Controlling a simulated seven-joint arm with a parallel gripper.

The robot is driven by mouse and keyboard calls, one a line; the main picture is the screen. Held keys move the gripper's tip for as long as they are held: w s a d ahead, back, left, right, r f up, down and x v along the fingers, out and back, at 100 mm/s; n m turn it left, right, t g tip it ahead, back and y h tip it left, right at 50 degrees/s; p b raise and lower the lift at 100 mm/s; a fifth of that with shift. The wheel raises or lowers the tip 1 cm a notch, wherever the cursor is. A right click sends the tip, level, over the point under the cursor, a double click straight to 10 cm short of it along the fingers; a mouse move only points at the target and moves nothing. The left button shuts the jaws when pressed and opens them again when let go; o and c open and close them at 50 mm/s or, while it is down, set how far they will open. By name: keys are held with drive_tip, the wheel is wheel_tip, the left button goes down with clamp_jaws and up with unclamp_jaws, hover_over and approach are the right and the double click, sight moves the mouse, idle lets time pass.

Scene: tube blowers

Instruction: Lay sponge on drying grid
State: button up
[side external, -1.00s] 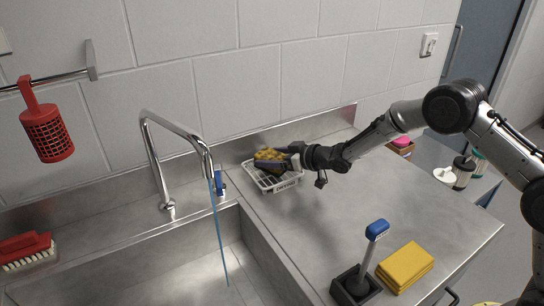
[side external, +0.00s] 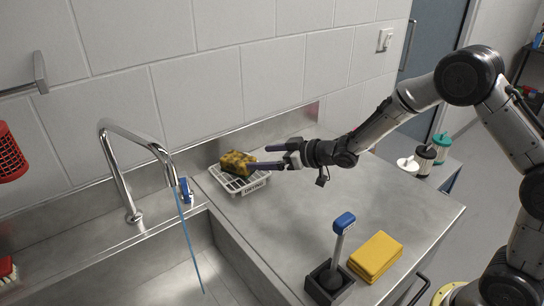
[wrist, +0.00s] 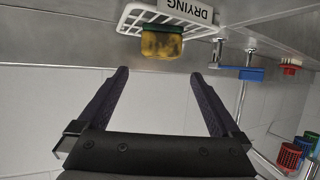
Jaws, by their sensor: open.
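The sponge (side external: 238,162), mottled yellow and brown, rests on the white drying grid (side external: 258,184) at the back of the steel counter. In the wrist view the sponge (wrist: 161,44) shows a green side and sits against the grid (wrist: 133,18), beside its "DRYING" label. My gripper (side external: 262,157) is open just to the right of the sponge. In the wrist view, the gap between my fingertips (wrist: 158,73) is empty, and the sponge lies beyond them, apart from both fingers.
The tap (side external: 115,165) and sink stand left of the grid. A blue-topped brush (side external: 343,222) in a dark holder and yellow cloths (side external: 375,257) are at the counter's front. Several lidded containers (side external: 425,160) stand at the right. The middle of the counter is clear.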

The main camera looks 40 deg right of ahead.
drive_tip(key=s+d+r+m+g+h, duration=0.1)
drive_tip(key=s+d+r+m+h, duration=0.15)
drive_tip(key=s+d+r, duration=0.45)
drive_tip(key=s+d+r+m+g+h, duration=0.15)
drive_tip(key=s+r+h, duration=0.3)
drive_tip(key=s, duration=0.55)
drive_tip(key=s+f+g+y, duration=0.1)
drive_tip(key=s+g, duration=0.3)
drive_tip(key=s, duration=1.8)
drive_tip(key=shift+s+a+m+y, duration=0.25)
drive_tip(key=shift+s+m+y, duration=0.05)
drive_tip(key=shift+s, duration=0.05)
drive_tip(key=shift+g, duration=0.25)
